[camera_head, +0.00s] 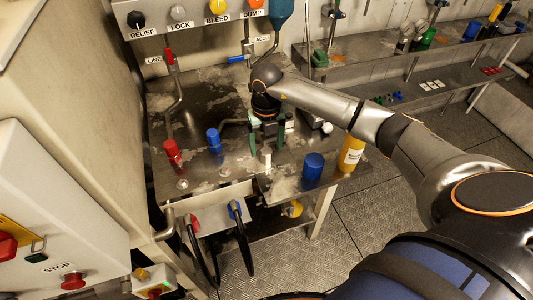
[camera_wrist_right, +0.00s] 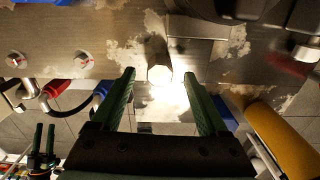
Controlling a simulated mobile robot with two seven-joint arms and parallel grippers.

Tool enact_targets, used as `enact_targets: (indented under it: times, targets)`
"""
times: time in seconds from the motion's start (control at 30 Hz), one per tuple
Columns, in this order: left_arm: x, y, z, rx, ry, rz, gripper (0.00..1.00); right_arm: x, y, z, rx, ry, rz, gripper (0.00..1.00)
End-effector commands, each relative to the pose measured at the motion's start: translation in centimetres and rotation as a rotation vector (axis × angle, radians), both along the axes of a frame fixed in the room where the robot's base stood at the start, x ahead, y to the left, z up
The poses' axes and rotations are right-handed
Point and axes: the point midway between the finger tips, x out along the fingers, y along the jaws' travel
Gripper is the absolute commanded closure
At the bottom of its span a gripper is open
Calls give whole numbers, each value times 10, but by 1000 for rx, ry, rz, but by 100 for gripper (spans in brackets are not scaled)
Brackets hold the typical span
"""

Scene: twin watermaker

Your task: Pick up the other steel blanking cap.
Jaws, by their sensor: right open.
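A small pale, shiny upright piece, apparently the steel blanking cap (camera_head: 266,160), stands near the bench's front edge. In the right wrist view it is a bright, overexposed faceted shape (camera_wrist_right: 159,73) between and just beyond the fingertips. My right gripper (camera_head: 267,146) points down over the bench with its green fingers apart. In the right wrist view its jaws (camera_wrist_right: 160,75) are open and empty, one finger on each side of the cap; I see no contact. A dark two-fingered shape (camera_wrist_right: 45,140), apparently my left gripper, shows low at left; its opening is unclear.
A blue cylinder (camera_head: 313,166) and a yellow bottle (camera_head: 351,155) stand right of the cap. Red (camera_head: 173,153) and blue (camera_head: 214,141) valve handles rise at left. Two round red-marked fittings (camera_head: 183,184) lie along the front edge. Hoses hang below.

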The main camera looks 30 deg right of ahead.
Motion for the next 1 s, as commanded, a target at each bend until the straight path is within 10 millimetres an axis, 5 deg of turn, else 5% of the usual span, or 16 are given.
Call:
enact_targets:
  times: [0.2, 0.5, 1.0]
  targets:
    - [1, 0, 4, 0, -2, 0, 50, -2, 1, -31, 3, 2, -1, 22]
    - [1, 0, 4, 0, -2, 1, 50, -1, 0, -35, 2, -2, 1, 24]
    - [1, 0, 4, 0, -3, 1, 50, -1, 0, -35, 3, -2, 0, 80]
